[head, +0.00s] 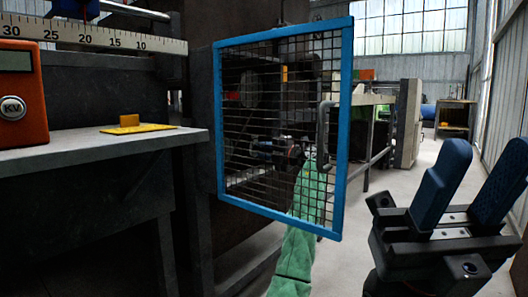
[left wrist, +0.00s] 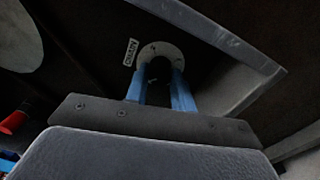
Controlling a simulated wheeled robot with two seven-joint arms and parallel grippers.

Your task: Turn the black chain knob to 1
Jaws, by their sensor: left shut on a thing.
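In the left wrist view, the black chain knob (left wrist: 159,68) sits in the middle of a pale round dial ring (left wrist: 174,50) on a dark panel. An upside-down label reading CHAIN (left wrist: 130,52) is beside the ring. My left gripper (left wrist: 160,82) has its two blue fingers on either side of the knob and is shut on it. The marks on the ring are too small to read, so I cannot tell the setting. In the head view my left gripper (head: 256,149) shows behind wire mesh, and the knob is hard to make out. My right gripper (head: 474,172) is raised, open and empty.
A blue-framed mesh guard (head: 347,125) stands between the head camera and my left gripper. At left, a grey bench (head: 90,152) carries an orange box (head: 20,100) and a yellow piece (head: 130,127). The floor at right (head: 400,185) is clear.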

